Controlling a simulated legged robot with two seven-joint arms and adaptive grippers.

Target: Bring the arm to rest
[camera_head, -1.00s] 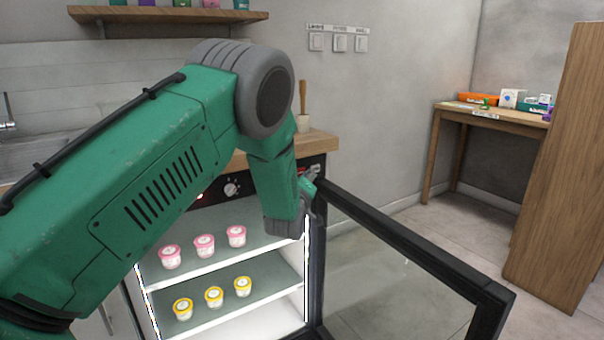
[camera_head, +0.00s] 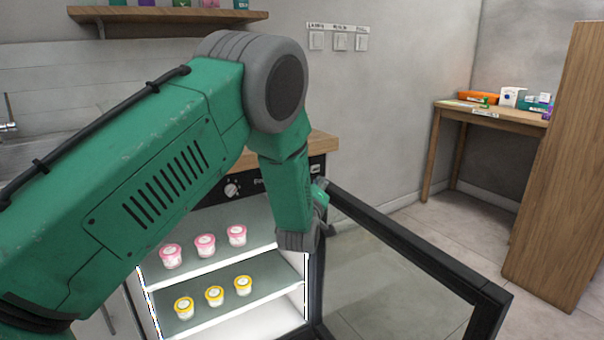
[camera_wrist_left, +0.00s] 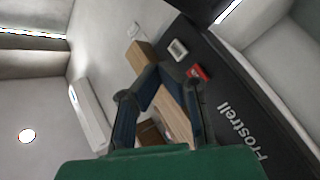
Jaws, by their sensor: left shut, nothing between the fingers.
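My left arm (camera_head: 170,160), green with a grey joint, comes in from the left and bends down in front of the open fridge. My left gripper (camera_head: 322,197) is partly hidden behind the forearm, close to the hinge side of the fridge door (camera_head: 420,250). I cannot tell whether it touches the door. In the left wrist view the dark fingers of the gripper (camera_wrist_left: 155,85) are shut with nothing between them, beside the black fridge panel (camera_wrist_left: 235,105) lettered "Frostrell". My right gripper is in neither view.
The lit fridge holds pink-lidded cups (camera_head: 205,245) on its upper shelf and yellow-lidded cups (camera_head: 214,296) below. The glass door stands open to the right. A wooden table (camera_head: 490,118) with boxes and a wooden panel (camera_head: 555,170) stand further right, with clear floor between.

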